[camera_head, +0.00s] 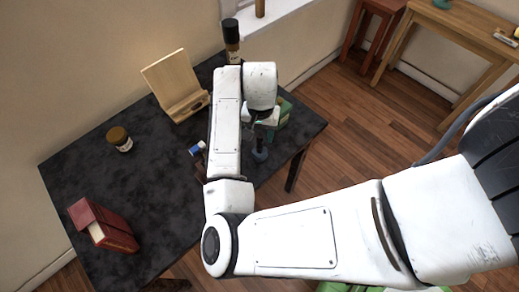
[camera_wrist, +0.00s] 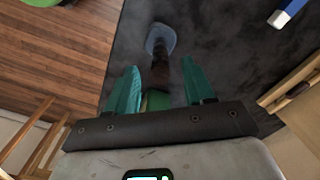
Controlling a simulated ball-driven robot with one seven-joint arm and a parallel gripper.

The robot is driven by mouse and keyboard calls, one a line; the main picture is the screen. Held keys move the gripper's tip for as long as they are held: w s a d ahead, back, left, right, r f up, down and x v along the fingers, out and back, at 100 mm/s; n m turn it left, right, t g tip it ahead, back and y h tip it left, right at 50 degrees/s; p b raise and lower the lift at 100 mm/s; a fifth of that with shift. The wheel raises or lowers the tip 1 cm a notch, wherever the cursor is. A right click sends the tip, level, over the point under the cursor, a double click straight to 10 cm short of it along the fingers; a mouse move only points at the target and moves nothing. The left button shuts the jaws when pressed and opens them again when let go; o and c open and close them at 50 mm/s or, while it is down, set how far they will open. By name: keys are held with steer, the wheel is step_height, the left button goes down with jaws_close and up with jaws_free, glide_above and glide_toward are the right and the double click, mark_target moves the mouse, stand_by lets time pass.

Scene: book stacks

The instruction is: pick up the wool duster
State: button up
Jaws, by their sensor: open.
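What looks like the wool duster, with a grey-blue head (camera_wrist: 161,38) and a dark handle (camera_wrist: 160,72), is on the dark table ahead of my gripper in the wrist view. In the head view its head (camera_head: 260,154) shows just below the gripper. My gripper (camera_wrist: 160,66) is open, with one teal finger on each side of the handle. I cannot tell whether the fingers touch it. In the head view my gripper (camera_head: 263,124) is partly hidden by my wrist, and the duster's upper part is hidden too.
The dark table (camera_head: 70,170) holds a wooden stand (camera_head: 175,82), a brown-lidded jar (camera_head: 120,139), red books (camera_head: 103,226), a dark bottle (camera_head: 232,42), a blue-and-white item (camera_head: 197,148) and a green object (camera_head: 281,120) beside my gripper. The table's right edge is close.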

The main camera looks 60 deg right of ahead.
mark_target(260, 143)
steer(key=f, duration=0.4)
steer(key=shift+a+f+p, duration=0.2)
steer(key=shift+f+p, duration=0.15)
steer(key=shift+f, duration=0.05)
steer(key=shift+c, duration=0.4)
jaws_close()
